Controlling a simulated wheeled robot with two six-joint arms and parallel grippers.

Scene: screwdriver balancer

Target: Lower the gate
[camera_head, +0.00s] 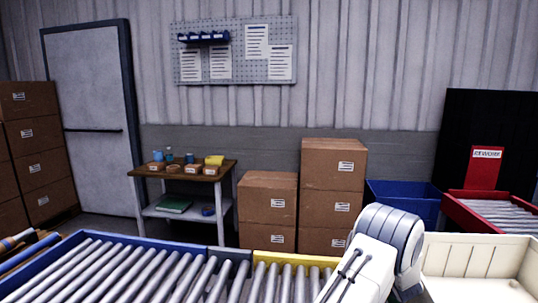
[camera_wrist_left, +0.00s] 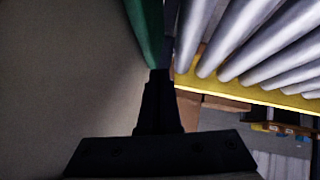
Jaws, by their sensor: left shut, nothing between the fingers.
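My left gripper (camera_wrist_left: 160,76) shows in the left wrist view as dark fingers closed together, with nothing between them. Its tips are right by the lower end of a green bar or panel (camera_wrist_left: 146,30); I cannot tell whether they touch. I cannot tell whether this green part belongs to the gate, and no gate is clearly seen in the head view. The roller conveyor (camera_head: 120,272) has a blue side and a yellow section (camera_head: 296,259). Its yellow rail (camera_wrist_left: 250,93) also shows in the left wrist view, right of the fingers. My right gripper is not in view.
One of my white arm links (camera_head: 362,270) covers the conveyor's right end. A cream padded tray (camera_head: 482,258) is to its right. Beyond stand cardboard boxes (camera_head: 333,165), a blue bin (camera_head: 403,196), a red-sided roller lane (camera_head: 468,205) and a small table (camera_head: 186,172).

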